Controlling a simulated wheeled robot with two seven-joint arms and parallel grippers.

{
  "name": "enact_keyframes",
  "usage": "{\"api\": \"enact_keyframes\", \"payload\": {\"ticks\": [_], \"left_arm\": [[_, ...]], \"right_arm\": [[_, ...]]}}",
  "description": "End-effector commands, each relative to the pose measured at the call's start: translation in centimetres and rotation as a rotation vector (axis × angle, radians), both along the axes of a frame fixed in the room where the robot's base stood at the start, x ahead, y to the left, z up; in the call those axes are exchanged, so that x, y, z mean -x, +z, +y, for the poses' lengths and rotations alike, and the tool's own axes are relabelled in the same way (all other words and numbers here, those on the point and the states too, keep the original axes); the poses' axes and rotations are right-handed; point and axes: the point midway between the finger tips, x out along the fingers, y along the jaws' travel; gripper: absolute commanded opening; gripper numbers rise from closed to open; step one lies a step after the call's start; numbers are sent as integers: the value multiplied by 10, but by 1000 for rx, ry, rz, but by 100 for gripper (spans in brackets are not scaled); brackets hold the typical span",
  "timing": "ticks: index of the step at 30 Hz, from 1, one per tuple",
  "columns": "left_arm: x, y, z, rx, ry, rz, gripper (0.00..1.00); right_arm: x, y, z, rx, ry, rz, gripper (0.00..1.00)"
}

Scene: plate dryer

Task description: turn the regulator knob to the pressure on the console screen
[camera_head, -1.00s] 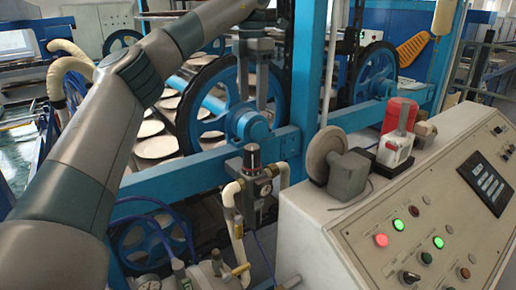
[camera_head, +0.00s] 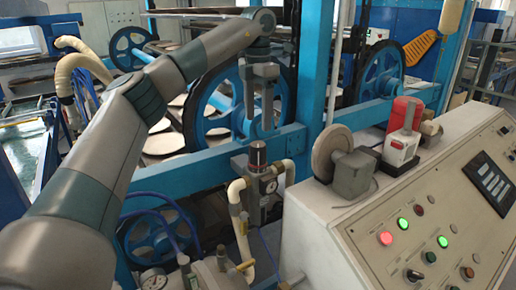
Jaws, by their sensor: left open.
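The regulator (camera_head: 262,205) stands in front of the blue frame, with a dark upright knob (camera_head: 258,154) on top and a small round gauge (camera_head: 271,187) on its front. My left gripper (camera_head: 259,128) points straight down above the knob, its two fingers apart and empty. A small gap shows between the fingertips and the knob. The console screen (camera_head: 490,182) is a dark panel at the right on the sloped console (camera_head: 340,225). Its figures are too small to read, as is the gauge. My right gripper is not in view.
A blue beam (camera_head: 180,180) and a spoked wheel (camera_head: 215,100) lie behind the gripper. Cream pipes (camera_head: 238,200) flank the regulator. A grey motor with a disc (camera_head: 350,172) and a red-and-white device (camera_head: 402,140) sit on the console. Another gauge (camera_head: 153,280) is at the bottom.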

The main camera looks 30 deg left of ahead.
Motion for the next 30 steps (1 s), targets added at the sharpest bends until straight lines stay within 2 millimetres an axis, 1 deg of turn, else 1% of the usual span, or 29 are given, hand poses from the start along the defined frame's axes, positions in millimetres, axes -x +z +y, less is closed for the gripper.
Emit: {"api": "enact_keyframes", "payload": {"ticks": [1,12,18,24,30], "left_arm": [[1,-8,1,-2,-2,5,60],[1,-73,0,-1,-1,3,60],[1,-97,0,0,0,3,60],[1,-107,0,0,0,1,60],[1,-108,0,0,0,0,60]], "right_arm": [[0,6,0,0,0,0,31],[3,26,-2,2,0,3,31],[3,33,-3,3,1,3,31],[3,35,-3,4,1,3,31],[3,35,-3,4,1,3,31]]}}
